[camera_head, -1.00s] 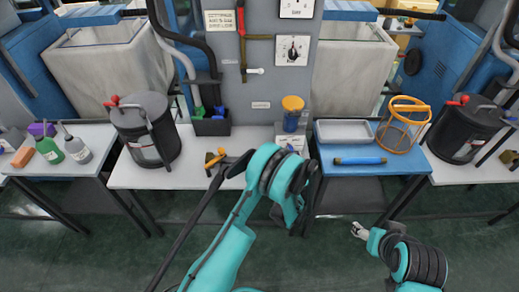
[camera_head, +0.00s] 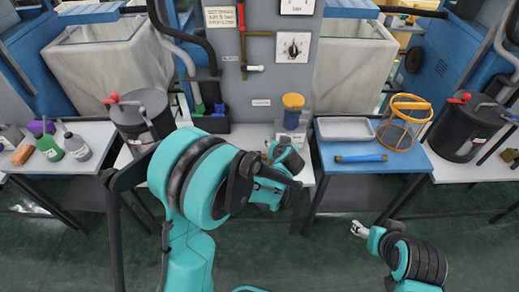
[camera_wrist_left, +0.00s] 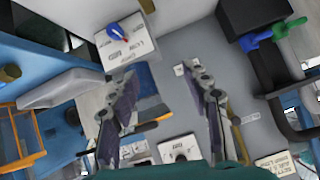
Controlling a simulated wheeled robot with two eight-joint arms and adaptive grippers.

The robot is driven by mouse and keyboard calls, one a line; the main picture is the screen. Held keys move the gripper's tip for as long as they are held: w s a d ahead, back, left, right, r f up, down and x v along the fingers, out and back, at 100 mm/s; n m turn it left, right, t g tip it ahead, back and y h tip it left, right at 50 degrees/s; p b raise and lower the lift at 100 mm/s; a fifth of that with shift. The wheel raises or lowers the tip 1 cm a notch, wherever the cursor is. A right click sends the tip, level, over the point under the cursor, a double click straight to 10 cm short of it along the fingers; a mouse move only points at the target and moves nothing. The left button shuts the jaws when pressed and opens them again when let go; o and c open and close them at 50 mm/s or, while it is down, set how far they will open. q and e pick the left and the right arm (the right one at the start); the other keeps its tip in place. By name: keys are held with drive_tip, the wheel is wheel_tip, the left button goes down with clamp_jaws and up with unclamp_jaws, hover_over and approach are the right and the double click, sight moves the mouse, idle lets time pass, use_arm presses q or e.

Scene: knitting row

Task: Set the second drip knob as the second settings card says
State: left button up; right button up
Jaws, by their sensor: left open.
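A knob with blue and red parts (camera_wrist_left: 119,33) sits on a white labelled box (camera_wrist_left: 138,50) in the left wrist view. My right gripper (camera_head: 358,229) hangs low at the right in the head view, too small to read. A card with printed lines (camera_head: 221,17) is on the grey panel; its text is not legible.
A round dial (camera_head: 293,46) and a red and brass pipe are on the panel. A black bin (camera_head: 212,126) stands left of the jar. To the right, a blue table holds a white tray (camera_head: 345,130), a blue cylinder (camera_head: 361,158) and an orange-rimmed basket (camera_head: 405,122).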

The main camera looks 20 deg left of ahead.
use_arm(q)
drive_tip(key=s+a+r, duration=0.2)
drive_tip(key=s+r, duration=0.1)
drive_tip(key=s, duration=0.2)
drive_tip(key=s+a+r+g+h, duration=0.1)
drive_tip(key=s+r, duration=0.2)
drive_tip(key=s, duration=0.2)
drive_tip(key=shift+s+a+r+m+g, duration=0.2)
drive_tip(key=shift+a+m+g, duration=0.1)
drive_tip(key=shift+a, duration=0.05)
drive_tip(key=s+r+m+g+h, duration=0.1)
drive_tip(key=s+h, duration=0.2)
drive_tip(key=s, duration=1.5)
drive_tip(key=shift+g, duration=0.3)
